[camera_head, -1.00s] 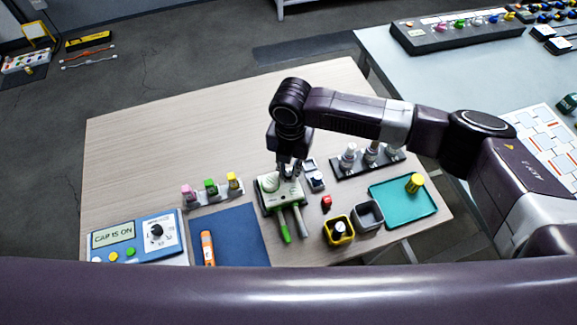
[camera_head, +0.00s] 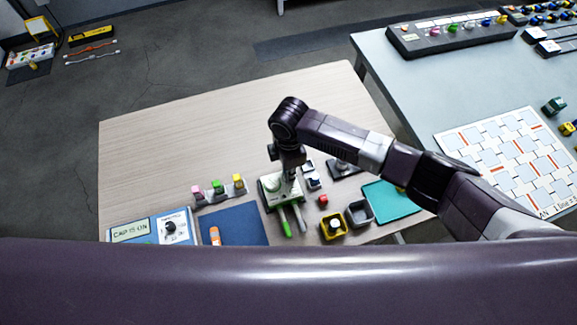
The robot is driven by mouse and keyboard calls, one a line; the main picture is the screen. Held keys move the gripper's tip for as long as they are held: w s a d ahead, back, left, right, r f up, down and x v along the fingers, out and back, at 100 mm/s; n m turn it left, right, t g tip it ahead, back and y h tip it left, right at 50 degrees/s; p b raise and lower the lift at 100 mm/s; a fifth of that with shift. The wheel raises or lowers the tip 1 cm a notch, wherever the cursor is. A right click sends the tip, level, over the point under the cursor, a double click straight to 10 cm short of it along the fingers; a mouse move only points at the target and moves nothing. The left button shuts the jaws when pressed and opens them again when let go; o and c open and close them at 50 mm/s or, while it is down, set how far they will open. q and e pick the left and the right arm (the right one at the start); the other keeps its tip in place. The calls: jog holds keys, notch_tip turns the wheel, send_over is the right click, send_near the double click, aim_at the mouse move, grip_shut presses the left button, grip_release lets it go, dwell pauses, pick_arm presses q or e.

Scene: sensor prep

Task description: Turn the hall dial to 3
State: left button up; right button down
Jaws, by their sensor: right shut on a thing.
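A blue-and-white box (camera_head: 146,228) at the table's front left has a display reading "CAP IS ON" and a black dial (camera_head: 170,227); the dial's setting is too small to read. A green-and-white device (camera_head: 268,199) stands near the table's front middle, with a pale round part on its left and a green and a grey handle in front. My right gripper (camera_head: 289,174) points down onto this device, well right of the dial, and is shut on a small part there; its fingers hide what it is. My left gripper is not in view.
The table's back is clear.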

jog(key=m+p, duration=0.2)
jog(key=m, duration=0.1)
jog(key=shift+r, duration=0.15)
jog(key=shift+m+p, duration=0.6)
jog(key=shift+m, duration=0.6)
jog(key=c, duration=2.1)
grip_release()
notch_tip(320, 180, up, 12)
jog(key=shift+s+f, duration=0.15)
